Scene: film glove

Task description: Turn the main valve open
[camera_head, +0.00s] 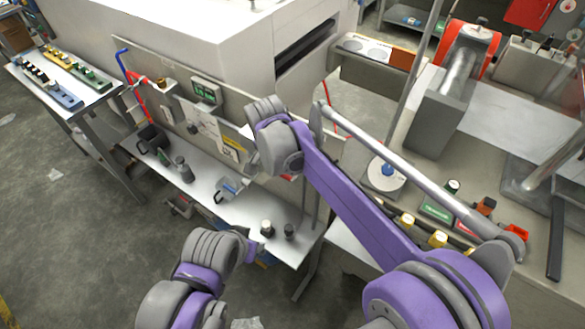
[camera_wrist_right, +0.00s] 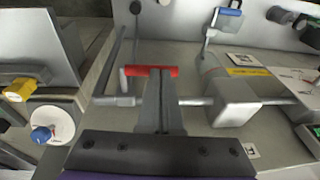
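In the right wrist view a red handle bar (camera_wrist_right: 150,70) lies sideways at the tips of my right gripper (camera_wrist_right: 163,75). The handle joins a grey bent rod at its left end. A grey pipe (camera_wrist_right: 195,101) runs to the right into a pale block (camera_wrist_right: 236,101). My right gripper's two fingers are together with only a thin line between them. They overlap the handle's lower edge, and I cannot tell if they touch it. In the head view my right wrist hides most of this spot; a small red piece (camera_head: 287,177) shows below it.
A panel with a green display (camera_head: 206,90) stands behind a narrow bench (camera_head: 205,208) holding dark cups and small jars. A side table (camera_head: 97,95) stands at the left. A cluttered workbench (camera_head: 480,120) fills the right.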

